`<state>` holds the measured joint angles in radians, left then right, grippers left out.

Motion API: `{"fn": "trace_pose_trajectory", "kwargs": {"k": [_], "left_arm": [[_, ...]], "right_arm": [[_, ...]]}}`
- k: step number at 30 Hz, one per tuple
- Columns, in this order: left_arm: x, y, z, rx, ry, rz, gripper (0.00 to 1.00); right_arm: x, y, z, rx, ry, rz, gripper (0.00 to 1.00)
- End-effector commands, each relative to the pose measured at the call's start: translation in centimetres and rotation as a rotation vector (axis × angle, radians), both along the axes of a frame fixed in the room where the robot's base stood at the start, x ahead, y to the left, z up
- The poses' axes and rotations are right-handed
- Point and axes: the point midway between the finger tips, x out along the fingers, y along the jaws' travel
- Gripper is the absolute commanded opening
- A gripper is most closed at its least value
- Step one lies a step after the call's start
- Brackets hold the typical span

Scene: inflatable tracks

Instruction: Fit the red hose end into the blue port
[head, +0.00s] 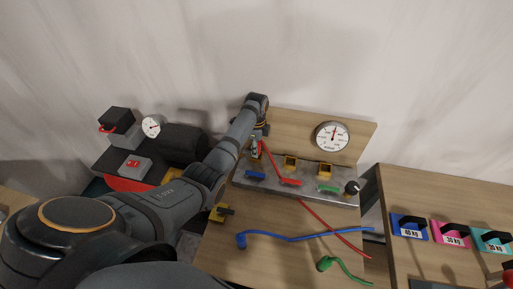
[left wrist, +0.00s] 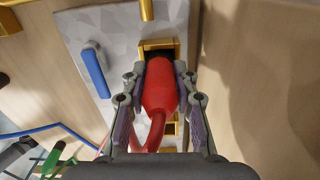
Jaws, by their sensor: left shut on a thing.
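My left gripper (head: 256,148) reaches over the left end of the grey port panel (head: 345,199). In the left wrist view, its two fingers (left wrist: 160,88) are shut on the red hose end (left wrist: 161,92). The hose end's front lies at the dark opening of a yellow-framed port (left wrist: 146,46); I cannot tell whether it is inside. A blue lever (left wrist: 93,70) stands beside this port, also seen in the head view (head: 255,175). In the head view, the port is hidden by my gripper. The red hose (head: 318,215) trails down to the right.
Two more yellow ports (head: 291,163) (head: 325,170) with red (head: 290,182) and green (head: 328,189) levers sit to the right. A blue hose (head: 285,236) and green hose end (head: 324,263) lie on the table. A gauge (head: 333,136) stands behind; a compressor (head: 175,143) is left.

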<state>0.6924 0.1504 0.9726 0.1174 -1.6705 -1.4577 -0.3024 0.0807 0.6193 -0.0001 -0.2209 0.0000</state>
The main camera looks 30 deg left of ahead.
Motion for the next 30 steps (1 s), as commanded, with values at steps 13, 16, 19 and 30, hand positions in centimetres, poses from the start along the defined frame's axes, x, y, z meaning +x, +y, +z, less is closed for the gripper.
{"fn": "trace_pose_trajectory", "kwargs": {"k": [13,16,19,30], "left_arm": [[0.0,0.0,-0.7,0.0,-0.002,0.0,0.34],[0.0,0.0,-0.7,0.0,-0.002,0.0,0.48],[0.0,0.0,-0.7,0.0,-0.002,0.0,0.51],[0.2,0.1,1.0,0.001,-0.007,0.0,0.51]], "right_arm": [[0.6,-0.2,0.2,-0.003,-0.009,0.001,0.0],[0.3,-0.2,0.1,-0.003,-0.005,0.001,0.0],[0.2,-0.2,0.1,-0.002,-0.003,0.001,0.0],[0.2,0.3,-0.2,0.004,-0.002,-0.001,0.0]]}}
